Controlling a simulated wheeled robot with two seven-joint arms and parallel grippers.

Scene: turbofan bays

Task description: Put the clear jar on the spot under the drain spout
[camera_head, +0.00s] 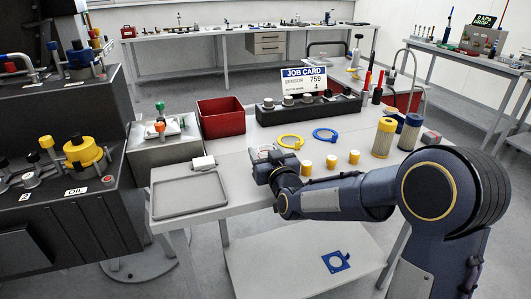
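My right gripper (266,167) reaches over the middle of the grey table, its arm coming in from the right. A pale, see-through thing (262,151) shows just beyond its fingers. It may be the clear jar, but it is small and partly hidden. I cannot tell whether the fingers are open or shut on it. No drain spout or marked spot can be made out for certain. The dark machine bay (85,215) with an OIL label and a yellow cap (84,152) stands at the left. My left gripper is not in view.
A grey tray (158,210) lies at the table's front left, with a red bin (221,128) behind. Yellow and blue rings, several small yellow cylinders, a yellow filter (384,138) and a blue-topped filter (410,132) stand around the gripper. A job card (304,80) stands behind.

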